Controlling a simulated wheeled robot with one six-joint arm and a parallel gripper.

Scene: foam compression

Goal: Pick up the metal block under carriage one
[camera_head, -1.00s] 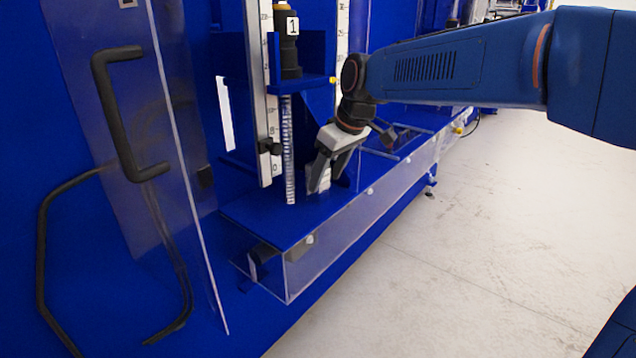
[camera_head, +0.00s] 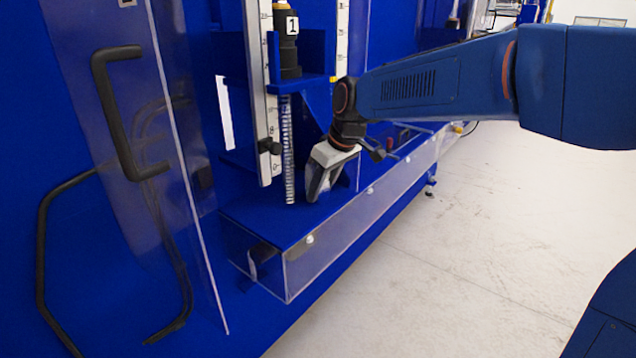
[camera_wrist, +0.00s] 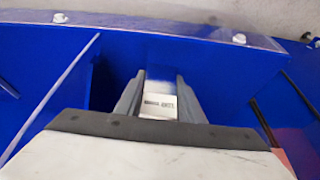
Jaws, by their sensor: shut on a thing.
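Carriage one (camera_head: 291,62) is the blue bracket with a black cylinder labelled 1, on the upright beside a ruler. My gripper (camera_head: 316,196) points down at the blue ledge (camera_head: 262,222), to the right of the spring rod below the carriage. In the wrist view my gripper (camera_wrist: 158,105) has its two grey fingers on either side of the metal block (camera_wrist: 158,102), a light piece with small dark print on its top. The fingers are shut on it. In the head view the block is mostly hidden by the fingers, and I cannot tell whether it touches the ledge.
An open clear door with a black handle (camera_head: 125,110) stands to the left. A clear guard panel (camera_head: 345,235) runs along the ledge's front. A vertical ruler (camera_head: 262,90) stands left of the rod. Open floor (camera_head: 480,230) lies to the right.

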